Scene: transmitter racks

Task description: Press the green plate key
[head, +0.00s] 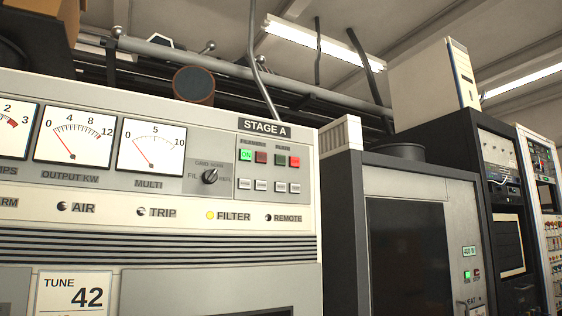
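The panel marked STAGE A (264,127) is on the upper right of the large light-grey cabinet. Below the sign are two pairs of small square keys under small, blurred labels. The right pair holds a dark green key (281,160), unlit, and a bright red key (294,162) beside it. The left pair holds a brightly lit green key (246,155) reading ON and a dull red key (261,157). The right pair's label seems to read PLATE, but it is small. Neither of my grippers is in view, and nothing covers the keys.
A black selector knob (210,176) is left of the keys, with several small pale buttons (261,185) below them. A yellow FILTER lamp (210,215) is lit. A dark-framed cabinet (342,230) stands to the right. Pipes (225,66) run overhead behind the cabinet.

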